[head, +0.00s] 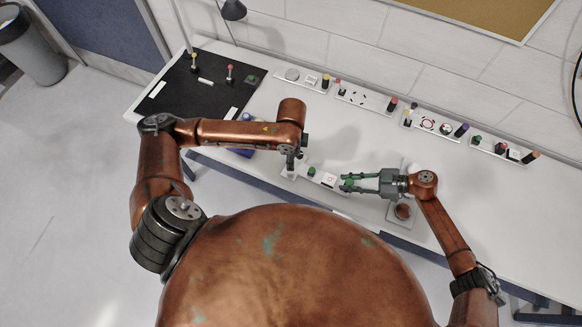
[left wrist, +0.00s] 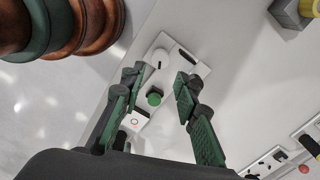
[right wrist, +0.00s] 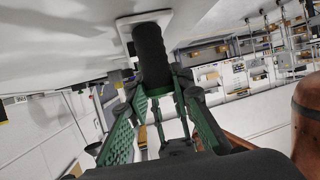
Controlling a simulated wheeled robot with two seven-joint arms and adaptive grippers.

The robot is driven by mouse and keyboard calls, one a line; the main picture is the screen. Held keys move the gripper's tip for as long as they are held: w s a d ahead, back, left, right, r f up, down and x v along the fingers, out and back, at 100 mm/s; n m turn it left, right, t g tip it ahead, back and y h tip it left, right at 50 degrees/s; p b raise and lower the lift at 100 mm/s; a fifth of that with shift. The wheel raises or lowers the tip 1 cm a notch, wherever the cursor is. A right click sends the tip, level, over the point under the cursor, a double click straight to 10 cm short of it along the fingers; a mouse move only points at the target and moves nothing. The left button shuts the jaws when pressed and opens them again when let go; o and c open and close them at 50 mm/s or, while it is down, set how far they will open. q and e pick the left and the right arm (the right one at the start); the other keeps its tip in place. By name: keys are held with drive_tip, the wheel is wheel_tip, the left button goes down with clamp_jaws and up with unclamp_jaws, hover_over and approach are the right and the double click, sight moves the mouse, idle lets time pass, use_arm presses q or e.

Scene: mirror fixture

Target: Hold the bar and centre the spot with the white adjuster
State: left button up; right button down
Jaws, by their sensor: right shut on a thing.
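A white fixture plate lies on the table under my grippers, and shows in the left wrist view (left wrist: 172,70). It carries a round white adjuster (left wrist: 159,58), a green knob (left wrist: 154,97) and a white block (left wrist: 135,121) with a small red ring on it. Whether the spot is centred is too small to tell. My left gripper (left wrist: 158,79) is open and empty, pointing down above the plate. The bar is hardly seen in the head view.
Several similar panels with knobs stand along the back, such as one with a red ring (head: 428,124). A black mat (head: 196,95) with small posts lies at the back left.

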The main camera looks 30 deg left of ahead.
use_arm(q)
wheel_tip(320, 180, down, 7)
drive_tip(key=shift+f, duration=0.1)
drive_tip(key=shift+c, duration=0.4)
clamp_jaws()
